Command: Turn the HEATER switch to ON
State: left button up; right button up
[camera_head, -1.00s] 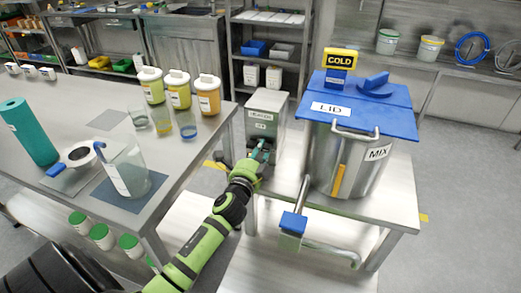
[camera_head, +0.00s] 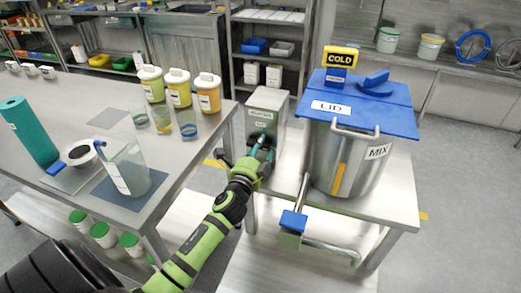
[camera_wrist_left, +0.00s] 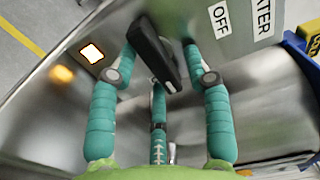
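The HEATER switch box is a grey metal box (camera_head: 267,108) on the steel stand; its labels are too small to read in the head view. In the left wrist view the black switch handle (camera_wrist_left: 152,50) sits tilted on the box face, with the OFF label (camera_wrist_left: 220,17) and the HEATER label (camera_wrist_left: 263,18) to its right. An orange-white lamp (camera_wrist_left: 92,53) is lit at its left. My left gripper (camera_head: 255,148) is open at the box, its teal fingers (camera_wrist_left: 160,62) spread on both sides of the handle. No ON label is visible. My right gripper is out of view.
The steel tank (camera_head: 338,168) with a blue lid (camera_head: 360,104) stands right of the box, with a yellow COLD sign (camera_head: 340,57) above. A blue-capped pipe outlet (camera_head: 292,222) is in front. The left bench (camera_head: 90,98) holds jars, beakers and a teal roll.

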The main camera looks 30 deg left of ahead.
pick_arm(q)
jog(key=shift+s, duration=0.1)
jog(key=v, duration=1.2)
